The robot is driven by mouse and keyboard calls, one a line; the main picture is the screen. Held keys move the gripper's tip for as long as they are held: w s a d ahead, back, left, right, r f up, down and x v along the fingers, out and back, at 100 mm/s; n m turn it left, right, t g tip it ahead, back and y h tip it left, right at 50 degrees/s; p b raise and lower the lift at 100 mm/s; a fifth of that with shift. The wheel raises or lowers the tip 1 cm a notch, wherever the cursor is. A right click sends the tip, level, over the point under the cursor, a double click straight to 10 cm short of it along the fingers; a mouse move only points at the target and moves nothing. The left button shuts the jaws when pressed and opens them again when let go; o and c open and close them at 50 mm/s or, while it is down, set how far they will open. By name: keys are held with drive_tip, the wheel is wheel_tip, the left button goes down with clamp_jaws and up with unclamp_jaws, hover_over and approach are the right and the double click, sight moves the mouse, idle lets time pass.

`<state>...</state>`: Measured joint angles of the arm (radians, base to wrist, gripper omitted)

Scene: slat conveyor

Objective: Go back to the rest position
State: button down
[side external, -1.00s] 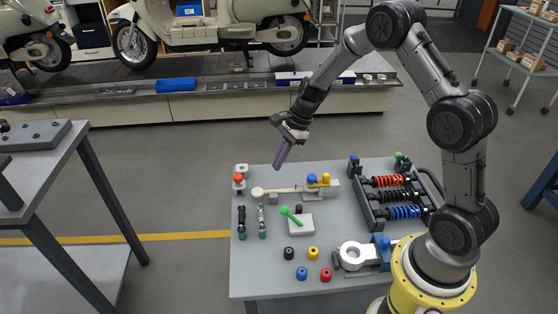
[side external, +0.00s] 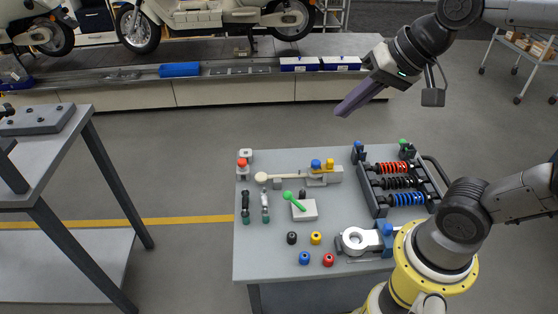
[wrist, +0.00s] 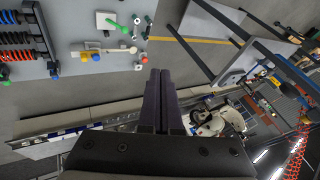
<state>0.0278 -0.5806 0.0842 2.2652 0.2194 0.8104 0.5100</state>
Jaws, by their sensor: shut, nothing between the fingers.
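My gripper (side external: 342,111) is shut and empty, its purple fingers pointing down and to the left. It hangs in the air above and beyond the back edge of the grey worktable (side external: 270,263). In the wrist view my gripper's fingers (wrist: 160,75) lie side by side, pressed together. Nothing touches the gripper in either view.
A rack of red, black and blue springs (side external: 375,203) stands on the table's right side. Several coloured caps, a green-knobbed lever (side external: 293,199) and a ring clamp (side external: 354,240) are there too. The conveyor (side external: 225,85) with scooters runs behind. A grey bench (side external: 52,150) stands left.

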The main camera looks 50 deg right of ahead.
drive_tip(key=s+d+f+n+g+h, duration=0.1)
drive_tip(key=s+d+f+n, duration=0.1)
drive_tip(key=s+f+n, duration=0.2)
drive_tip(key=s+n, duration=0.3)
drive_tip(key=s, duration=0.1)
drive_tip(key=shift+d+f+h, duration=0.35)
drive_tip(key=shift+d+h, duration=0.05)
